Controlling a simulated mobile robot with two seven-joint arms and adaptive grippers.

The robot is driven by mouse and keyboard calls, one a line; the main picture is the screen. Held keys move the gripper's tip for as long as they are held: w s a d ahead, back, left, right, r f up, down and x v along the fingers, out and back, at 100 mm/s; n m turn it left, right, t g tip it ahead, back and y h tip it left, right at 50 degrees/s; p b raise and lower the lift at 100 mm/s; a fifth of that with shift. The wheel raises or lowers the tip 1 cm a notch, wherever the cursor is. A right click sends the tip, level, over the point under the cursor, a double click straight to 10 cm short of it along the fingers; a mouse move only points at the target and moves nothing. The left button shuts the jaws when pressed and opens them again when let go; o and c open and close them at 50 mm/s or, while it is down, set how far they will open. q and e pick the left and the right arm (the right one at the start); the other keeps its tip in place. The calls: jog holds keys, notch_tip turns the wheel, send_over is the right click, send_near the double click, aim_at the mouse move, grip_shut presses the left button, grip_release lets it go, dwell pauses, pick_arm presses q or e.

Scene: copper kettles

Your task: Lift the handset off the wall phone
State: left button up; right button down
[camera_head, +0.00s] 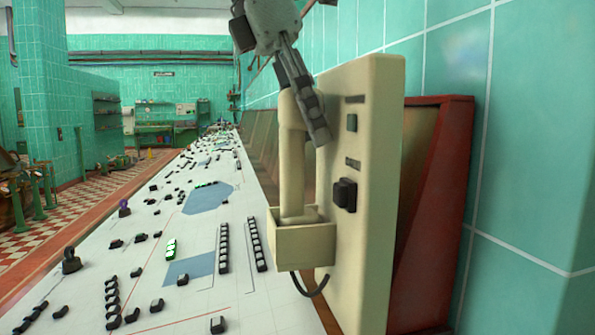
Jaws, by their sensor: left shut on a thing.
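The wall phone (372,200) is a cream upright panel with a green button, a black switch and an open box-shaped cradle (303,245) at its lower left. The cream handset (292,175) stands upright with its lower end inside the cradle. A dark cord hangs below the cradle. My left gripper (305,110) comes from above and is shut on the upper part of the handset, one finger in front of it. The gripper hides part of the handset's top. My right gripper is not in view.
A long white control desk (195,225) with many dark switches and knobs runs along the left of the phone. A red-framed panel (435,210) stands right behind the phone. A green tiled wall (530,130) closes the right side. Checkered floor lies at far left.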

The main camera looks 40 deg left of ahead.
pick_arm(q)
grip_shut()
jog(key=shift+r, duration=0.1)
